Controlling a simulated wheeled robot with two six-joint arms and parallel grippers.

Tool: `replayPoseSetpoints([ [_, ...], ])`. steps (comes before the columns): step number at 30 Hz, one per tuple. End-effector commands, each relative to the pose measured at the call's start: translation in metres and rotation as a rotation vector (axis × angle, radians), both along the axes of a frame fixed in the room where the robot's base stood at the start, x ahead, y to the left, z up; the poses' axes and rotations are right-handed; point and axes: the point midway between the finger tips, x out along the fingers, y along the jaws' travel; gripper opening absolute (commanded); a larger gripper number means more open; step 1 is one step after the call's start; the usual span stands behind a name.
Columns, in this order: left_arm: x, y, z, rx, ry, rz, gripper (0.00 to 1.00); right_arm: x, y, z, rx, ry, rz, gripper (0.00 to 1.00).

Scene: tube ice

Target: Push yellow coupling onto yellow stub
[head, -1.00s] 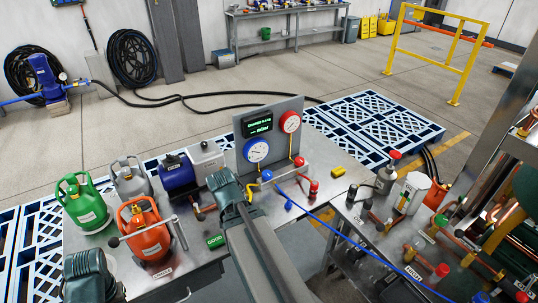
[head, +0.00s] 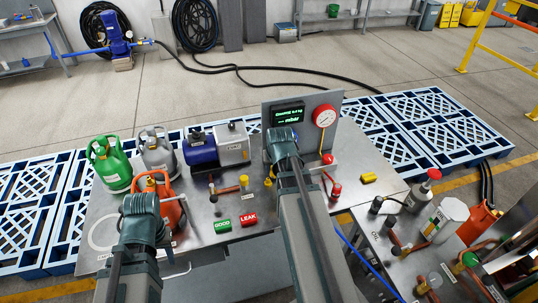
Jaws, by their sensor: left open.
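A yellow fitting (head: 268,182) stands on the metal bench just left of my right gripper; I cannot tell whether it is the stub or the coupling. A short yellow hose (head: 327,158) hangs below the red gauge, its lower end by the red fitting. A yellow block-like piece (head: 368,177) lies apart on the bench's right side. My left gripper (head: 140,203) is open at lower left, in front of the orange cylinder, with its fingertips hard to see. My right gripper (head: 280,138) reaches up to the gauge panel; its wrist hides its fingers and the blue gauge.
The gauge panel (head: 310,97) stands at the bench's back with the red gauge (head: 325,115). Green (head: 113,168), grey and orange cylinders (head: 166,200) crowd the left. A blue pump (head: 200,150) is behind.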

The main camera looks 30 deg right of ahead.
Motion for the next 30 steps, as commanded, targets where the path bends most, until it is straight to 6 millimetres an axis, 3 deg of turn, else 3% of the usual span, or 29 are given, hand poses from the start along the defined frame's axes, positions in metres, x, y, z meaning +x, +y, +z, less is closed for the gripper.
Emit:
replayPoseSetpoints([
  [3, 0.0, 0.0, 0.007, 0.0, 0.0, 0.0, 0.44, 0.024, -0.003, 0.008, 0.0, -0.002, 0.168, 0.0],
  [9, 0.0, 0.0, 0.011, 0.0, 0.0, -0.001, 0.44, 0.043, -0.002, 0.012, -0.001, -0.003, 0.351, 0.0],
  [20, 0.0, 0.0, 0.008, 0.0, 0.0, -0.001, 0.44, 0.045, -0.001, 0.008, -0.003, -0.003, 0.396, 0.0],
  [30, 0.0, 0.0, -0.017, 0.0, 0.0, 0.0, 0.44, 0.045, -0.001, -0.017, -0.002, -0.002, 0.394, 0.0],
])
